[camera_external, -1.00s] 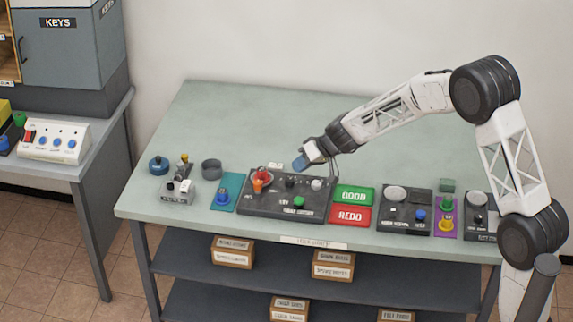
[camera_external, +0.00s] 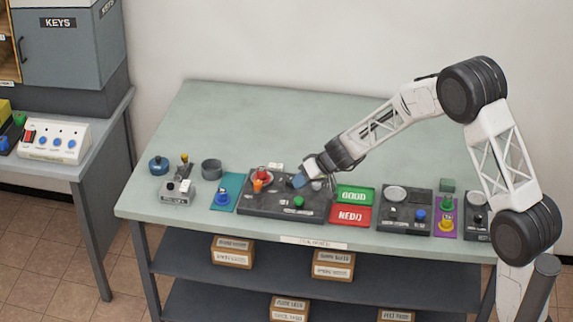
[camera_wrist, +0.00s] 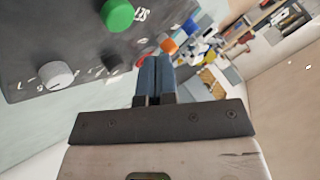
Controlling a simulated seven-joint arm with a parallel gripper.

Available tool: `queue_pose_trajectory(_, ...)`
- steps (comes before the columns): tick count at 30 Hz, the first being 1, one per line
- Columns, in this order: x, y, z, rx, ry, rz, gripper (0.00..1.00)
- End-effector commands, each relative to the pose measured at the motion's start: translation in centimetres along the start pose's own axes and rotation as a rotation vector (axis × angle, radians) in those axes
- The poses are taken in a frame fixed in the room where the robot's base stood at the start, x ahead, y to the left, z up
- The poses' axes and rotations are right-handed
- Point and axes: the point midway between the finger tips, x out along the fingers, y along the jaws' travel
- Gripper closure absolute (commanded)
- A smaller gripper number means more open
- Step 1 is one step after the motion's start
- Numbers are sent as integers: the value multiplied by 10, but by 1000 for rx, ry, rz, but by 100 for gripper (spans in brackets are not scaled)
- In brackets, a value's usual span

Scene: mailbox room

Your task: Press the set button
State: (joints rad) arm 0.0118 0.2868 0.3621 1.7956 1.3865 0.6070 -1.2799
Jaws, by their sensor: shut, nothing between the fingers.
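A dark control panel (camera_external: 262,208) lies on the table. A green button (camera_external: 298,202) sits near its front edge and shows large at the top of the wrist view (camera_wrist: 118,14), with a small label beside it that I cannot read surely. A small black knob or button (camera_wrist: 112,63) and a pale grey knob (camera_wrist: 56,75) are also on it. I cannot tell which one is the set button. My gripper (camera_external: 298,181) is shut and empty, with blue-grey fingertips (camera_wrist: 154,66) low over the panel, behind the green button. Whether they touch the panel is unclear.
A red and orange control (camera_external: 260,179) stands at the panel's left. Green GOOD (camera_external: 354,196) and red REDO (camera_external: 350,216) plates lie to its right, then another dark panel (camera_external: 392,217). A grey round cup (camera_external: 211,168) stands to the left. The table's back (camera_external: 260,115) is clear.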

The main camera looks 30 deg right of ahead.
Motion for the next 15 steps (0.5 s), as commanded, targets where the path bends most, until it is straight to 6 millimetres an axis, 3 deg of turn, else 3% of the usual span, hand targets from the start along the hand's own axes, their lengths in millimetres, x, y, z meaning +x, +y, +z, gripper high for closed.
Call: queue_pose_trajectory(15, 18, 13, 13, 0, 1, 0, 100)
